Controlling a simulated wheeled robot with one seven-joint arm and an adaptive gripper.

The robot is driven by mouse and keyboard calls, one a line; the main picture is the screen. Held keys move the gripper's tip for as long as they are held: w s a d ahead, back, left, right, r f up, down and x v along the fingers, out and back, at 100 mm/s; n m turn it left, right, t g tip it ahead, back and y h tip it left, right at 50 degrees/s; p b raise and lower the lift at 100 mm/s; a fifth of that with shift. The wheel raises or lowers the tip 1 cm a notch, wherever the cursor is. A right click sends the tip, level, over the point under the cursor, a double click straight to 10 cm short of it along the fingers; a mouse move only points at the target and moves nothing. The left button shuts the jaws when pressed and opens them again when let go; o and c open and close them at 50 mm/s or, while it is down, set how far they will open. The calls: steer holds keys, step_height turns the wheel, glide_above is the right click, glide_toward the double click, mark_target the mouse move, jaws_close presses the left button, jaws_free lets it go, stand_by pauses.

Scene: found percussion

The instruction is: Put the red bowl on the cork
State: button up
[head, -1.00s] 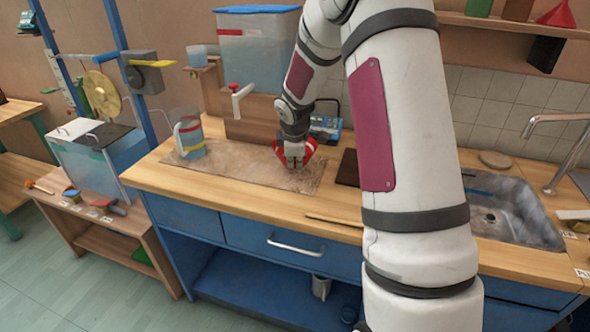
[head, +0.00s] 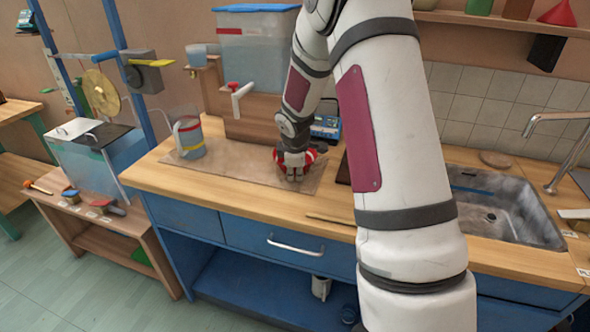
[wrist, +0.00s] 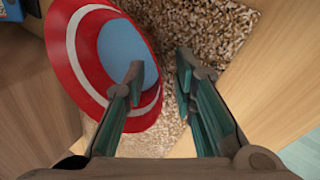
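The red bowl (wrist: 90,70) has a white band and a pale blue inside. In the head view it (head: 311,157) is mostly hidden behind my gripper (head: 294,172), at the right part of the speckled brown mat. In the wrist view my gripper (wrist: 160,72) is open, its fingers apart at the bowl's right rim. The left finger overlaps the bowl's inside and the right finger is over the mat, outside the bowl. I cannot tell whether either touches it. A round tan disc that looks like cork (head: 495,159) lies behind the sink.
The mat (head: 240,172) covers the counter's left part. A clear pitcher (head: 188,138) stands on its left end. A dark board (head: 343,170) lies to its right, with a thin stick (head: 330,220) in front. The sink (head: 500,210) and tap (head: 560,135) are at right.

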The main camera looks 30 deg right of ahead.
steer(key=shift+r, duration=0.1)
steer(key=shift+s+r, duration=0.1)
steer(key=shift+r, duration=0.15)
steer(key=s+a+r+m+p, duration=0.1)
steer(key=s+a+r+m, duration=0.1)
steer(key=s+a+r, duration=0.35)
steer(key=s+a+r+m, duration=0.1)
steer(key=s+a+r, duration=0.2)
steer(key=s+r, duration=0.45)
steer(key=s+a+r+m+p, duration=0.15)
steer(key=s+a+r, duration=0.25)
steer(key=r, duration=0.5)
steer(key=s+a+m+y, duration=0.1)
steer(key=s+a+m, duration=0.1)
steer(key=s, duration=0.4)
steer(key=s+a+m+y, duration=0.1)
steer(key=s+a+m, duration=0.1)
steer(key=s+a, duration=0.2)
steer(key=s+a+r+m, duration=0.1)
steer(key=s+a+m, duration=0.1)
steer(key=s, duration=0.6)
steer(key=shift+s+a+y+b, duration=0.2)
steer(key=shift+a+y+b, duration=0.2)
steer(key=shift+a, duration=0.25)
steer(key=shift+r+m, duration=0.1)
steer(key=shift+m, duration=0.15)
steer(key=shift+r, duration=0.1)
